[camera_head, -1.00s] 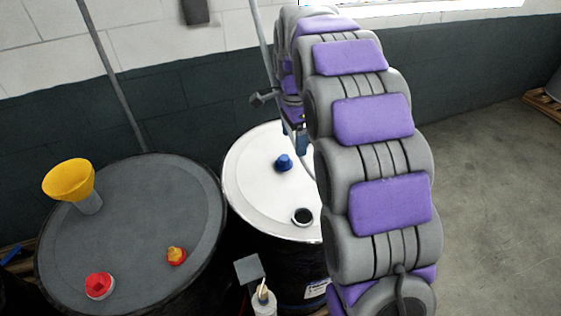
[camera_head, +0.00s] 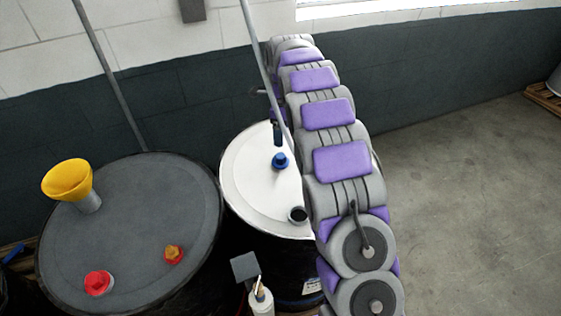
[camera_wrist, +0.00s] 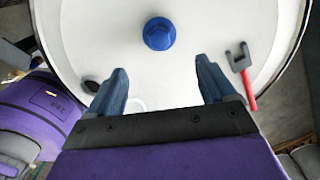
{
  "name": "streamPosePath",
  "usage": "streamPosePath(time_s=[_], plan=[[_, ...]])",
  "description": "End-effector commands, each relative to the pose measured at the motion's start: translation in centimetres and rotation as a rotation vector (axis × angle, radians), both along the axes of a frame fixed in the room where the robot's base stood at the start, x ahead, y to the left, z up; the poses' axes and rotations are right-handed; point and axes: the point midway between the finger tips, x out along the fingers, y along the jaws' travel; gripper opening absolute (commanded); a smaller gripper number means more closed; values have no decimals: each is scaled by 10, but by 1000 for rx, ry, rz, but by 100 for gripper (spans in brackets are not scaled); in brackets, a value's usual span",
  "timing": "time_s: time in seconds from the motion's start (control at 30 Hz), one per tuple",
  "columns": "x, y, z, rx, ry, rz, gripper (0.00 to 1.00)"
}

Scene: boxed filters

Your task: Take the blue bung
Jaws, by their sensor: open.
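The blue bung (camera_head: 280,160) sits on the white top of a drum (camera_head: 250,192) in the head view. In the wrist view the bung (camera_wrist: 159,33) is near the top middle, beyond the fingertips and between their lines. My gripper (camera_wrist: 160,80) is open and empty, with its two blue-grey fingers apart above the white lid. In the head view my arm reaches over the right side of the drum; one blue finger shows just behind the bung, and the rest of the gripper is largely hidden.
A dark hole (camera_head: 298,215) is in the white lid's front. A red-handled tool (camera_wrist: 242,75) lies on the lid at right in the wrist view. A grey drum (camera_head: 140,215) at left carries a yellow funnel (camera_head: 68,180), a red bung (camera_head: 98,283) and an orange-and-red one (camera_head: 173,254). A thin pole (camera_head: 262,70) rises behind.

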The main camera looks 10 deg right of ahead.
Motion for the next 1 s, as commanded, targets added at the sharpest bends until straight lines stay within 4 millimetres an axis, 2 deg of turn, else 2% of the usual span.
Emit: streamPosePath(time_s=[0.1, 0.3, 0.67, 1.0], plan=[[-2, 3, -27, -2, 8, 0, 84], [-1, 6, -61, -4, 4, 0, 84], [-1, 2, -84, -2, 4, 1, 84], [2, 4, -127, -3, 3, 2, 84]])
